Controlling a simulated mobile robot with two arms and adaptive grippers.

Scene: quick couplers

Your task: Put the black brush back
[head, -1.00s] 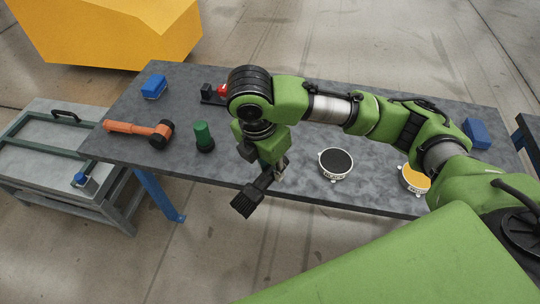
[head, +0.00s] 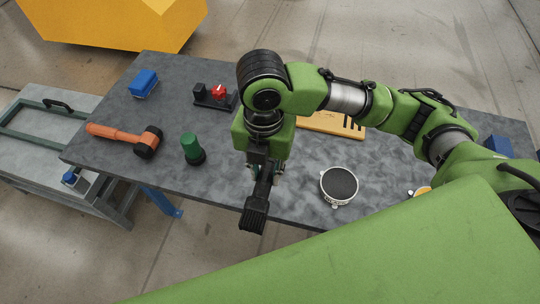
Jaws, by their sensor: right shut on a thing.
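The black brush (head: 256,209) is in my right gripper (head: 265,172), which is shut on its handle. The brush hangs with its wide bristle end toward the front, over the table's front edge. The gripper points down, and the arm above hides part of the table behind it. A round holder with a black disc (head: 339,185) lies on the table to the right of the brush. A second round piece with a yellow face (head: 421,191) is mostly hidden by my body. My left gripper is not in view.
On the grey table (head: 221,134) are an orange mallet (head: 124,135), a green-topped cylinder (head: 193,148), a blue block (head: 143,82) and a red-and-black fixture (head: 216,94). A yellow slotted board (head: 335,124) lies behind my arm. A cart (head: 44,142) stands left.

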